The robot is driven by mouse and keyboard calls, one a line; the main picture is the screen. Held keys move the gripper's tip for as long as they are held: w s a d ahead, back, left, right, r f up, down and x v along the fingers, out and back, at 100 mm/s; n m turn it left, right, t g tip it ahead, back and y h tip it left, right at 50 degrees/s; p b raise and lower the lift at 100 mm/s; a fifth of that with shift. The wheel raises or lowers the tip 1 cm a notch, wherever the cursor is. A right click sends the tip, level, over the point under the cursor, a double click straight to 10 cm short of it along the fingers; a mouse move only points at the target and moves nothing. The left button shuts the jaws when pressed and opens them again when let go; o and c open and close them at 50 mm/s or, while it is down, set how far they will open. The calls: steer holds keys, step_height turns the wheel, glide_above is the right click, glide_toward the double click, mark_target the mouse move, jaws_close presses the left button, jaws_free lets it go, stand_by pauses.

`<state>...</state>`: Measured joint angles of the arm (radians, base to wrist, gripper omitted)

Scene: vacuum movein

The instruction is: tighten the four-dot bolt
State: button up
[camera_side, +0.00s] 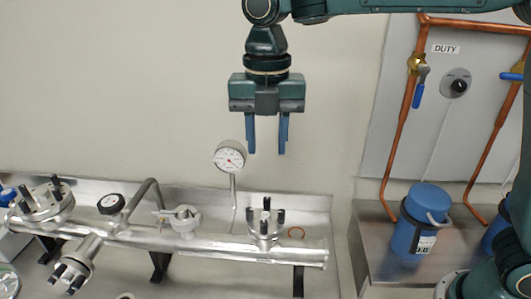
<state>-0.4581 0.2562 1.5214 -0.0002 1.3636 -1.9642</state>
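My gripper (267,148) hangs in the upper middle, pointing down. Its two blue fingers are apart with nothing between them. Below it, clear of it, a round flange (264,236) with several upright black bolts (266,203) stands on the silver pipe. A second flange (44,207) with black bolts is at the far left, and a third flange (79,262) with black bolts tilts down at the lower left. Dot marks are too small to see, so I cannot tell which bolt has four dots.
A dial gauge (230,157) on a thin stem rises left of my gripper. The silver pipe (215,245) runs along a metal bench, with a black knob (111,204) on it. Copper pipes (396,150) and a blue canister (420,215) are at right. Air around the fingers is clear.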

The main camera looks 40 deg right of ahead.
mark_target(267, 198)
step_height(267, 198, down, 12)
stand_by(0.6)
jaws_close()
